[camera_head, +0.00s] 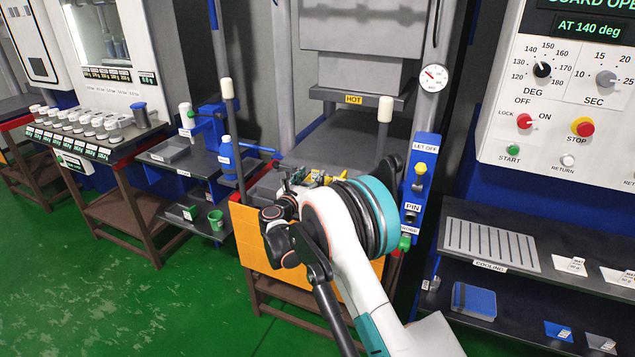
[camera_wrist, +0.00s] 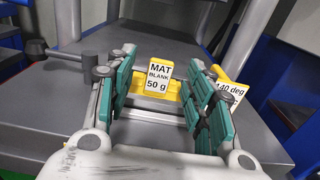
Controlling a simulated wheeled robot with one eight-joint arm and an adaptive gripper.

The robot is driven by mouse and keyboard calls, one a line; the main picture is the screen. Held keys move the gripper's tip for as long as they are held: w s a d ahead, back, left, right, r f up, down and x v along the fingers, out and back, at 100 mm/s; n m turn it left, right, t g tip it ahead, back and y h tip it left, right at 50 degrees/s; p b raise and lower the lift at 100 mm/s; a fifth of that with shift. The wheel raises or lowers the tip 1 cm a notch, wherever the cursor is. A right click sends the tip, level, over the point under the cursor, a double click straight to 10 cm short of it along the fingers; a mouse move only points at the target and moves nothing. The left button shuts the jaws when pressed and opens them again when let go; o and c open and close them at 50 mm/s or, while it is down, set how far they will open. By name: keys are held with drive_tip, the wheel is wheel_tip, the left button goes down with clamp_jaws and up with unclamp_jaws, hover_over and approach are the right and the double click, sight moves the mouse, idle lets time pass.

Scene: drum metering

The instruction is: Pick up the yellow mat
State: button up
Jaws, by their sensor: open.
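The yellow mat (camera_wrist: 168,104) lies on a grey surface in the wrist view, with an upright yellow-edged tag (camera_wrist: 158,76) reading "MAT BLANK 50 g". My gripper (camera_wrist: 158,88) is open, with its teal-padded fingers to the left and right of the mat and tag. No clear grip shows, and the fingers hide part of the mat's sides. In the head view, yellow pieces (camera_head: 326,177) show beyond my gripper (camera_head: 300,181), largely hidden by my wrist.
A blue post with a "PIN" label (camera_head: 412,190) stands right of my arm. A blue bottle (camera_head: 227,156) and a green cup (camera_head: 216,220) stand on the left shelves.

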sight(315, 174)
drive_tip(key=x, duration=0.2)
drive_tip(key=b+x, duration=0.1)
drive_tip(key=x, duration=0.1)
drive_tip(key=shift+s+f, duration=0.1)
drive_tip(key=shift+f, duration=0.25)
drive_tip(key=shift+w+d+r+b, duration=0.1)
drive_tip(key=shift+w+r+b, duration=0.05)
drive_tip(key=shift+w+b, duration=0.15)
clamp_jaws()
